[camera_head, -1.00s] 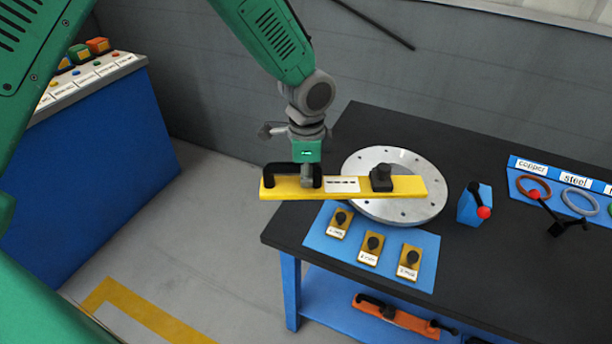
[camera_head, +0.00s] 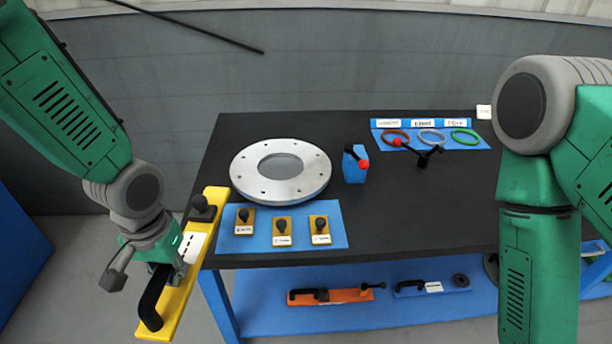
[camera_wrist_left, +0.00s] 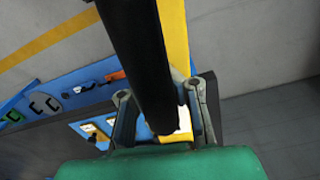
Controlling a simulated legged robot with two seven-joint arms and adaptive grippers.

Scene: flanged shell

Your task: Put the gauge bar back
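My left gripper (camera_head: 172,270) is on the black handle. In the left wrist view the handle (camera_wrist_left: 140,60) runs between the two fingers (camera_wrist_left: 163,118), with the yellow bar (camera_wrist_left: 174,35) behind it. My right arm shows at the right, but its gripper is out of view.
A flanged metal ring (camera_head: 300,188) lies on the black workbench (camera_head: 390,215). Beside it are a blue mat (camera_head: 262,240) with three small knobbed gauges, a blue box with a red knob (camera_head: 355,165) and a ring rack (camera_head: 470,145). The lower shelf (camera_head: 400,312) holds an orange bar (camera_head: 345,296) and a blue bar (camera_head: 410,290).

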